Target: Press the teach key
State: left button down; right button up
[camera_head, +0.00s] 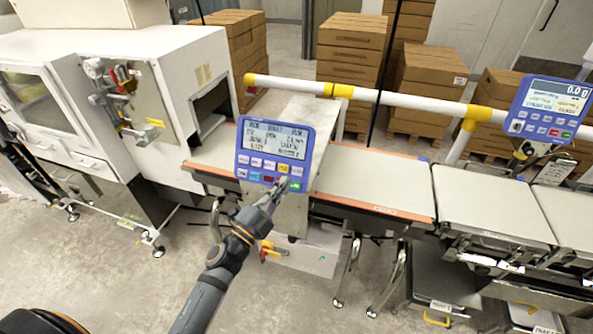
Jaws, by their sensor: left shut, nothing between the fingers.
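A blue control panel (238,155) with a grey screen (275,139) and two rows of coloured keys faces me at the middle of the head view. My left gripper (281,184) is shut and empty, with its fingertips at the panel's lower right, over or very near the bottom row of keys. A green key (296,186) shows just right of the fingertips, and a yellow key (283,168) shows above them. The key labels are too small to read, so I cannot tell which is the teach key. Whether the fingertips touch a key is unclear. My right gripper is not in view.
The conveyor belt (375,182) runs behind the first panel. A white machine (160,62) stands at the left. Stacked cartons (350,48) fill the back. Floor is open in front.

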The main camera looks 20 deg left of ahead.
aim_at(297, 171)
pick_arm(q)
jog(key=shift+w+f, duration=0.1)
jog(key=shift+w, duration=0.05)
jog(key=shift+w+d+f+b, duration=0.1)
jog(key=shift+w+f+b, duration=0.5)
jog(key=shift+w, duration=0.65)
jog(key=shift+w+a+f+b, duration=0.1)
jog(key=shift+w+f+b, duration=0.5)
jog(key=shift+w, duration=0.7)
jog(key=shift+w+d+f+b, duration=0.1)
jog(key=shift+w+f+b, duration=0.3)
jog(key=shift+w+f, duration=0.6)
jog(key=shift+w+r, duration=0.25)
jog(key=shift+w, duration=0.05)
jog(key=shift+w+f, duration=0.15)
jog(key=shift+w, duration=0.2)
jog(key=shift+w+f, duration=0.2)
jog(key=shift+w, duration=0.15)
jog(key=shift+s+r, duration=0.1)
jog(key=shift+s+r+p, duration=0.3)
jog(key=shift+s, duration=0.4)
